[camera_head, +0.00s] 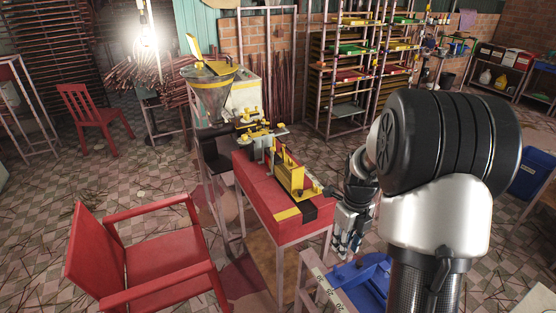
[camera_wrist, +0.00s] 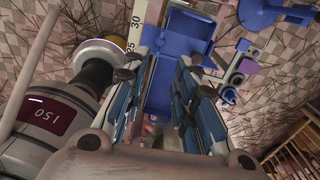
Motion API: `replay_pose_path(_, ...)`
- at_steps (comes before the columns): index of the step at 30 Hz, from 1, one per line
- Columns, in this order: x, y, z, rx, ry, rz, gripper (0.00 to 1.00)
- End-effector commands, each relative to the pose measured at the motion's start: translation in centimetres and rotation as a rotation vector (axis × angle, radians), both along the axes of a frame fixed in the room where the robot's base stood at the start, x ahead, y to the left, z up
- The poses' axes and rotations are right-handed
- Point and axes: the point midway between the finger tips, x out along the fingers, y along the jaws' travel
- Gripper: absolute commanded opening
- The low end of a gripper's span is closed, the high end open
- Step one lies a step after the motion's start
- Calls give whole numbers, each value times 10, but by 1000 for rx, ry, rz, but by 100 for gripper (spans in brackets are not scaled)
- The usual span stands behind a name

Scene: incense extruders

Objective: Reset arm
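My gripper (camera_head: 346,246) hangs pointing down in the head view, at the right of the red extruder table and above a blue tray-like piece. In the wrist view my gripper (camera_wrist: 160,72) has its two fingers apart, with the blue piece (camera_wrist: 183,45) seen beyond the gap. Nothing shows held between the fingers. My arm is bent, and its large dark joint fills the right of the head view. The blue piece also shows in the head view (camera_head: 368,274), partly hidden by my arm.
The red table (camera_head: 258,193) carries a yellow extruder (camera_head: 290,176) close beside my gripper. A numbered strip (camera_head: 322,283) edges the stand below. A red chair (camera_head: 160,257) stands at front left, a metal hopper (camera_head: 211,92) behind the table, and a tray rack (camera_head: 350,75) at the back.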

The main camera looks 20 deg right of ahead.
Motion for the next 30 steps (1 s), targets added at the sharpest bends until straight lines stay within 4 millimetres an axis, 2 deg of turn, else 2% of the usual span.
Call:
replay_pose_path(4,0,4,6,-4,-7,41,26)
replay_pose_path(8,-3,22,33,-21,-33,236,26)
replay_pose_path(14,-23,69,93,-79,-87,767,26)
replay_pose_path(18,-45,102,126,-136,-114,1157,26)
replay_pose_path(24,-85,143,161,-241,-135,1709,26)
replay_pose_path(30,-131,176,180,-381,-127,2251,26)
